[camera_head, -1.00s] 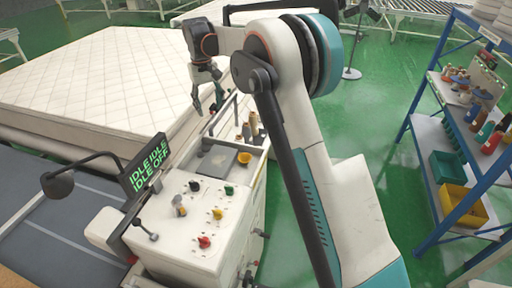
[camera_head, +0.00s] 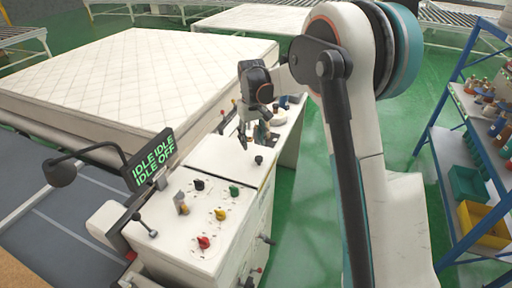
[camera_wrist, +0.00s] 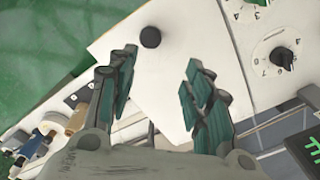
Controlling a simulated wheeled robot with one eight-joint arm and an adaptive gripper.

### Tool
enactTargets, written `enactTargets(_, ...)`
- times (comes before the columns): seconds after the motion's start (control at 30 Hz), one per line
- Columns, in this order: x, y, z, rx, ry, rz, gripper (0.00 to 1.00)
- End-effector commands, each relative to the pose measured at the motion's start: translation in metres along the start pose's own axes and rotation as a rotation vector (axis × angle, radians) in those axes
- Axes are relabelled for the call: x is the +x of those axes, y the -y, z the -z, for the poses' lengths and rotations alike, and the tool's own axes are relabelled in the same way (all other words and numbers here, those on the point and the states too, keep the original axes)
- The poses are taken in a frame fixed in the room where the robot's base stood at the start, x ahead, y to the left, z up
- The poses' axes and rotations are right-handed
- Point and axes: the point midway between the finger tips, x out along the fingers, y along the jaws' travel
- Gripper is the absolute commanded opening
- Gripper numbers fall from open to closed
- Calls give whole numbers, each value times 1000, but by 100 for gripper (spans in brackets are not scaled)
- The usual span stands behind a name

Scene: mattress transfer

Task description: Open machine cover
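The machine (camera_head: 200,235) is a white cabinet with colored knobs on top. Its cover (camera_head: 232,160) is a flat white panel behind the knobs, lying closed over the top, with a black round knob (camera_head: 259,160) near its right side. The wrist view shows the cover (camera_wrist: 165,85) and its black knob (camera_wrist: 150,37) just beyond my fingertips. My gripper (camera_wrist: 161,60) is open, its two teal-padded fingers spread with nothing between them. In the head view my gripper (camera_head: 257,140) hangs just behind the black knob. Contact with the cover cannot be told.
A display (camera_head: 150,162) reading IDLE and OFF stands left of the machine. A mattress (camera_head: 140,75) lies behind it. Small items (camera_wrist: 50,135) stand beside the cover. A blue shelf rack (camera_head: 455,140) with bins stands at right, with green floor between.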

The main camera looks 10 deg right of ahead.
Motion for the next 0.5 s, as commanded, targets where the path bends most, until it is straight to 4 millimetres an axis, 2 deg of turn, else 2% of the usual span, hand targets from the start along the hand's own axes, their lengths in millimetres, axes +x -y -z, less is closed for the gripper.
enactTargets(0.2, 22, -8, -7, 0, 0, 0, 46)
enactTargets(0.5, 28, -9, -9, 0, 0, 0, 46)
